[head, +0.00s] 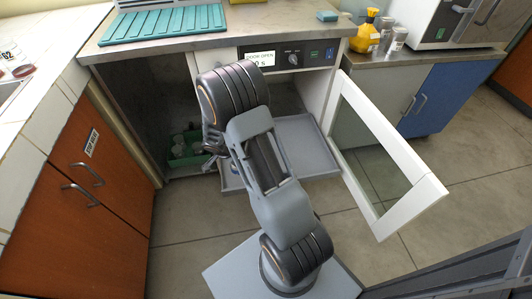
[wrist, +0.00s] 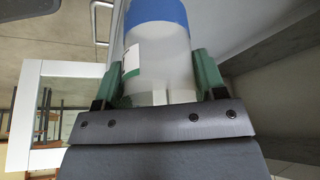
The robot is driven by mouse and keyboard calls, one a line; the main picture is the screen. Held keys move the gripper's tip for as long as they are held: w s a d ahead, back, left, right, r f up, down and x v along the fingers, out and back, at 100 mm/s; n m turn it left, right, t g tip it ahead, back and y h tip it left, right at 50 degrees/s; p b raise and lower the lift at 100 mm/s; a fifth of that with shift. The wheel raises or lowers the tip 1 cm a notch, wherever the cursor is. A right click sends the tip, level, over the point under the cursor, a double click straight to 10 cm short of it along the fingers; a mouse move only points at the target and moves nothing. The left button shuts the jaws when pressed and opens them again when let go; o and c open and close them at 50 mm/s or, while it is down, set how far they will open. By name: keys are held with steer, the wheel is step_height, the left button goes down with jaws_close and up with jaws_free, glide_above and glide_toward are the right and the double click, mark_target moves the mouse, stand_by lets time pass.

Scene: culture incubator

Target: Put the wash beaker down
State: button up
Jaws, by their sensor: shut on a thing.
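My gripper (wrist: 158,72) has green fingers and is shut on a pale, translucent beaker with a blue band and a white-green label, the wash beaker (wrist: 158,48). A finger is on each side of it in the wrist view. In the head view my arm hides the beaker and most of the gripper, which is in front of the incubator's opening. The incubator (head: 316,56) has its glass door (head: 385,150) swung open to the right. A grey tray (head: 318,168) extends out below the opening. I cannot tell whether the beaker touches a surface.
A green crate (head: 184,160) with items stands in the open space left of the incubator. A teal ribbed mat (head: 165,24) lies on the bench top. A yellow bottle (head: 365,32) stands on the right counter. Orange cabinets (head: 95,190) are at left; floor is free between.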

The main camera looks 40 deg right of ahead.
steer(key=shift+w+d+f+b, duration=0.35)
steer(key=shift+d+f+b, duration=0.25)
steer(key=shift+d+f, duration=1.65)
steer(key=shift+w+d+f+b, duration=0.4)
steer(key=shift+d+f+b, duration=0.15)
steer(key=shift+d+f, duration=1.65)
steer(key=shift+w+d+f+b, duration=0.35)
steer(key=shift+d+f+b, duration=0.25)
steer(key=shift+d+f, duration=1.65)
steer(key=shift+d+b, duration=0.2)
steer(key=shift+b, duration=0.15)
steer(key=o, duration=0.9)
steer(key=shift+r, duration=0.1)
steer(key=shift+o, duration=0.2)
steer(key=shift+r+p, duration=0.15)
steer(key=shift+p, duration=0.15)
